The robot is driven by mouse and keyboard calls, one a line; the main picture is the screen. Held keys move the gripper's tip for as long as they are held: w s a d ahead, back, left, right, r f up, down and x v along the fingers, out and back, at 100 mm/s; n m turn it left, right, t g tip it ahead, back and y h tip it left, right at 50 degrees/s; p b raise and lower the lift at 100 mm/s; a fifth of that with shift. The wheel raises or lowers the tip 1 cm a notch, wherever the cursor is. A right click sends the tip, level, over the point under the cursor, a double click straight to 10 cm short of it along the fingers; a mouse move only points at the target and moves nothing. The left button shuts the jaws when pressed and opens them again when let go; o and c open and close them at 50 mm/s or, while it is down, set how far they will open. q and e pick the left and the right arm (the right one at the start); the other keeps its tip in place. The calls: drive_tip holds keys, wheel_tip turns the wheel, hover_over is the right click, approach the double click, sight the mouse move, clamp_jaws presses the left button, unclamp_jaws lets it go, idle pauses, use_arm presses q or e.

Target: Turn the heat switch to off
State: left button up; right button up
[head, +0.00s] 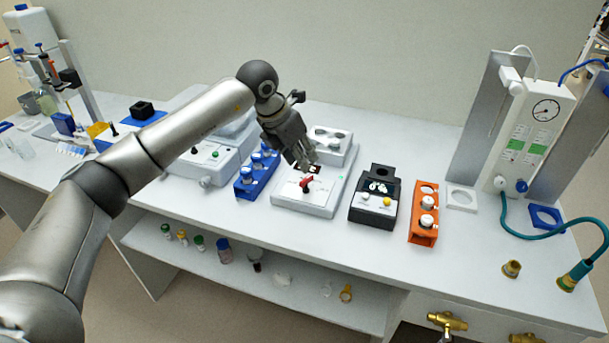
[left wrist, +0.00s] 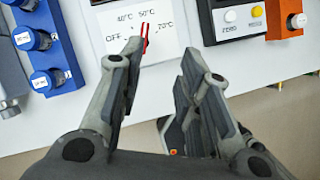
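The heat switch is a red pointer knob (head: 307,185) on the front of a white heater unit (head: 325,208). The left wrist view shows the red knob (left wrist: 145,38) on a white dial plate (left wrist: 163,42) marked OFF, 40°C, 50°C and 70°C. The knob stands roughly upright in that view, near the 50°C side; its exact setting is partly hidden by a finger. My left gripper (head: 304,162) hangs just above and behind the knob in the head view. Its fingers (left wrist: 158,58) are apart with nothing between the tips. I cannot tell whether the left finger touches the knob.
A blue rack (head: 243,190) with capped vials stands left of the heater. A black device (head: 362,208) and an orange rack (head: 417,237) stand to its right. A white pressure-gauge unit (head: 525,140) with hoses is farther right. The bench front is clear.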

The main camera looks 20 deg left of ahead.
sight(306, 178)
use_arm(q)
drive_tip(key=shift+y, duration=0.4)
drive_tip(key=p+x, duration=0.1)
drive_tip(key=x, duration=0.2)
drive_tip(key=a+x, duration=0.1)
drive_tip(key=x, duration=0.2)
drive_tip(key=p+x, duration=0.1)
drive_tip(key=x, duration=0.2)
drive_tip(key=shift+w+a+f+p, duration=0.2)
drive_tip(key=shift+w+a+p, duration=0.05)
drive_tip(key=shift+p, duration=0.1)
drive_tip(key=shift+w+f, duration=0.15)
drive_tip(key=shift+f, duration=0.3)
clamp_jaws()
